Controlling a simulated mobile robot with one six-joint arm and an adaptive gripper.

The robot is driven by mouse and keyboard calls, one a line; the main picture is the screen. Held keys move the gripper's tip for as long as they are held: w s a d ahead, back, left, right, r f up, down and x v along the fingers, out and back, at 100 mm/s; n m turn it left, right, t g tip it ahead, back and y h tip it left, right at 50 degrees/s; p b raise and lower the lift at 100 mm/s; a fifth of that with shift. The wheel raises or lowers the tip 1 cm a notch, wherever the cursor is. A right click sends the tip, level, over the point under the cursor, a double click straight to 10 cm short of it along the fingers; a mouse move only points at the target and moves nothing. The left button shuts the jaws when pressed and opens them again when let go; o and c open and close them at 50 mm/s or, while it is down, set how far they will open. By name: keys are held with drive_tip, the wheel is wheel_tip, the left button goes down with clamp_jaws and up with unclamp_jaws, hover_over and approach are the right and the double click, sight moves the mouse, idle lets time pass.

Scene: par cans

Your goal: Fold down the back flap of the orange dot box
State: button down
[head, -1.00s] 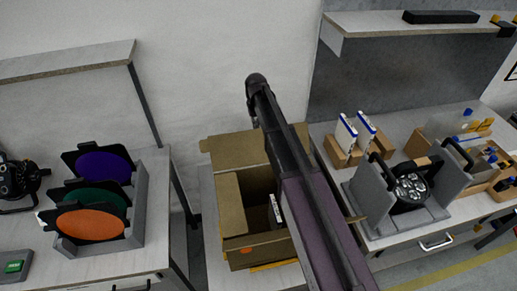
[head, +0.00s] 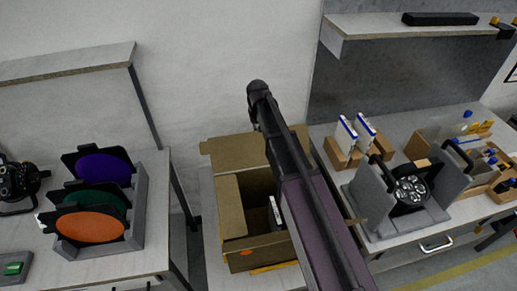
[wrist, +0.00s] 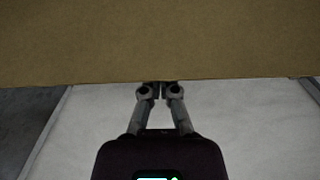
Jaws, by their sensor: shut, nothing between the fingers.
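The orange dot box (head: 266,250) is an open cardboard box with an orange dot on its front face. It stands on a low surface between two benches. Its back flap (head: 236,151) stands up and leans outward behind the opening. A dark item with a white label (head: 275,212) shows inside. My arm crosses over the right part of the box and hides it. My gripper (wrist: 159,90) is shut and empty in the wrist view, its fingertips at the lower edge of a broad cardboard panel (wrist: 160,40). I cannot tell whether they touch it. The head view hides my fingertips.
On the left bench a grey rack (head: 135,222) holds purple, green and orange discs. On the right bench a par can (head: 409,190) sits in a grey holder, with small boxes (head: 357,132) behind it. A shelf (head: 415,24) hangs above. The wall is close behind.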

sight(261, 146)
drive_tip(key=shift+s+d+r, duration=0.1)
drive_tip(key=shift+s+d, duration=0.1)
drive_tip(key=shift+s, duration=0.7)
drive_tip(key=shift+s+d, duration=0.15)
drive_tip(key=shift+s, duration=0.7)
drive_tip(key=shift+s+d+r, duration=0.1)
drive_tip(key=shift+s+d, duration=0.1)
drive_tip(key=shift+s, duration=0.7)
drive_tip(key=shift+s+d+f+b, duration=0.15)
drive_tip(key=shift+s+f, duration=0.15)
drive_tip(key=shift+s, duration=0.3)
drive_tip(key=shift+s+d+f+b, duration=0.15)
drive_tip(key=shift+s+f, duration=0.15)
drive_tip(key=shift+s, duration=0.3)
drive_tip(key=shift+f, duration=0.15)
drive_tip(key=s+d+r, duration=0.1)
drive_tip(key=s+d, duration=0.1)
drive_tip(key=s, duration=0.9)
drive_tip(key=shift+p, duration=0.3)
drive_tip(key=shift+d, duration=0.1)
